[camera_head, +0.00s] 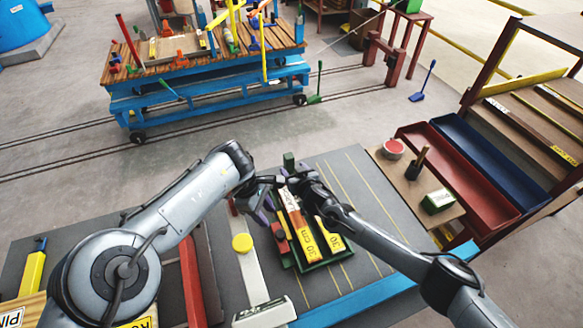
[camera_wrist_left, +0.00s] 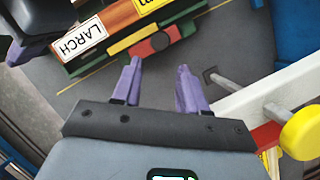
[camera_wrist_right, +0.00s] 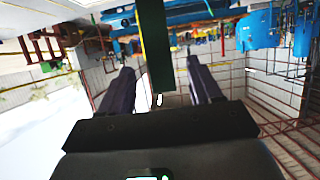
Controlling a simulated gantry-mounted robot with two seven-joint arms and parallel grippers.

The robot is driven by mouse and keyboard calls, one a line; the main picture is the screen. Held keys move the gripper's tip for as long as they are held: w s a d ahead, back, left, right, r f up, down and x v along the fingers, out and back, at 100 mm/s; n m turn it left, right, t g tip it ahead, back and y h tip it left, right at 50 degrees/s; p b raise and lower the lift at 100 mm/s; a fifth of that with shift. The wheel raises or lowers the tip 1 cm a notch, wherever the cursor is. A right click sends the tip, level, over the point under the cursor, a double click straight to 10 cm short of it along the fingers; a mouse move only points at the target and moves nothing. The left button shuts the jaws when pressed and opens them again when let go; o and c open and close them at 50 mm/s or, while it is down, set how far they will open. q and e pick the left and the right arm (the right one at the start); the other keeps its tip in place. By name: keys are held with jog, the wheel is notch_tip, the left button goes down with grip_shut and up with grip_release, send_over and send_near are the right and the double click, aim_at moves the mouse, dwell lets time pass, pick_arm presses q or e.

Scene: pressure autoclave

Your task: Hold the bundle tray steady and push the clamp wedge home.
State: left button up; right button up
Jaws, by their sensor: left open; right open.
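The green bundle tray (camera_head: 322,262) lies on the dark bench top. It holds a bundle of wooden boards (camera_head: 292,212) with yellow labels; one reads LARCH in the left wrist view (camera_wrist_left: 85,38). My right gripper (camera_head: 285,172) is open at the tray's far end. A green upright post (camera_wrist_right: 155,45) shows between its fingers.
A white scale-like arm with a yellow knob (camera_head: 242,243) stands left of the tray. A red bar (camera_head: 192,280) lies farther left. A wooden side table with a green box (camera_head: 437,201) and red tray (camera_head: 470,180) is at right. Bench right of the tray is clear.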

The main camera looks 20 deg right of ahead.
aim_at(290, 166)
jog(key=shift+x, duration=1.45)
jog(key=shift+c, duration=0.2)
